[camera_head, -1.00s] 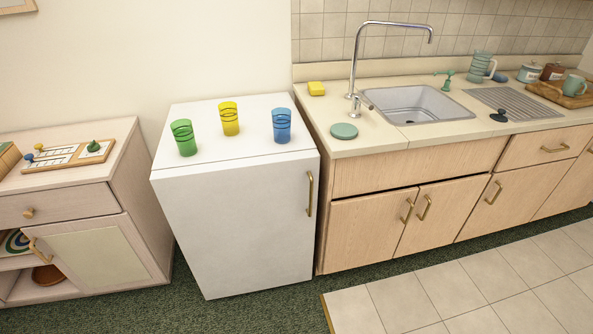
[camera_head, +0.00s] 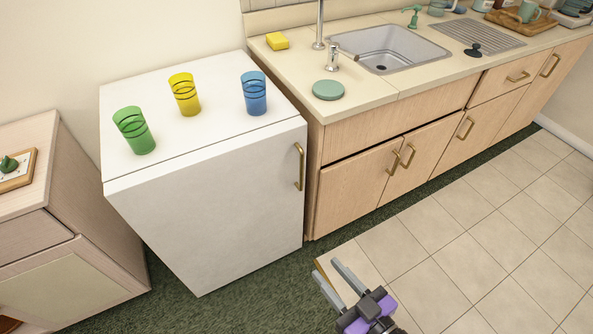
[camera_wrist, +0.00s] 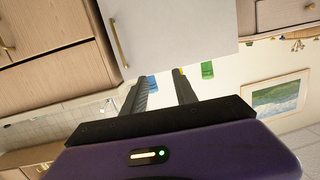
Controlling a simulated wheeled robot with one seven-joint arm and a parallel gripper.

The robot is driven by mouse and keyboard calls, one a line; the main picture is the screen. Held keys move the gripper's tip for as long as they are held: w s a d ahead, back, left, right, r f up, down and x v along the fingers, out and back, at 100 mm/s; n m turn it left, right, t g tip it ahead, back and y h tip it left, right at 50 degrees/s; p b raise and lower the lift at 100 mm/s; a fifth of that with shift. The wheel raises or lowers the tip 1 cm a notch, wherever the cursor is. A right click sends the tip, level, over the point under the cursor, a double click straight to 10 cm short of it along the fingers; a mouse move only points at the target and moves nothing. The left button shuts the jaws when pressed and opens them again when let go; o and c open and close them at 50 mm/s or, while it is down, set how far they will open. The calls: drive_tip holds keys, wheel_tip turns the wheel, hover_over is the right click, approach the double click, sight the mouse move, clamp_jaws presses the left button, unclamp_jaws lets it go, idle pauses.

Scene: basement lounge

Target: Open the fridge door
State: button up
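The white fridge (camera_head: 225,195) stands between the wooden cabinet and the sink counter, with its door shut. Its brass handle (camera_head: 299,167) is upright near the right edge of the door front. My gripper (camera_head: 335,275) is at the bottom of the head view, low in front of the fridge and right of the door, apart from the handle. Its two fingers are spread with nothing between them. In the wrist view the scene is upside down; the fridge door (camera_wrist: 165,30) and handle (camera_wrist: 119,43) show beyond the open fingers (camera_wrist: 160,90).
Green (camera_head: 134,130), yellow (camera_head: 184,94) and blue (camera_head: 254,93) cups stand on the fridge top. The sink counter (camera_head: 300,75) with handled cupboards is to the right. A wooden cabinet (camera_head: 90,215) is at left. Green carpet (camera_head: 245,300) and pale tiles (camera_head: 460,250) lie clear in front.

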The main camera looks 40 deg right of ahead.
drive_tip(key=w+d+f+m+h+b, duration=0.1)
drive_tip(key=w+d+f+h, duration=0.2)
drive_tip(key=w, duration=0.4)
drive_tip(key=w+d+f+m+b, duration=0.1)
drive_tip(key=w+d+f, duration=0.3)
drive_tip(key=w+d, duration=0.25)
drive_tip(key=m+h+b, duration=0.1)
drive_tip(key=h, duration=0.1)
approach(301, 167)
drive_tip(key=x, duration=0.3)
drive_tip(key=shift+b+x, duration=0.3)
drive_tip(key=shift+x, duration=3.45)
drive_tip(key=shift+d, duration=0.1)
drive_tip(key=shift+c, duration=0.2)
drive_tip(key=c, duration=0.7)
drive_tip(key=shift+w+a, duration=0.1)
drive_tip(key=shift+a, duration=0.2)
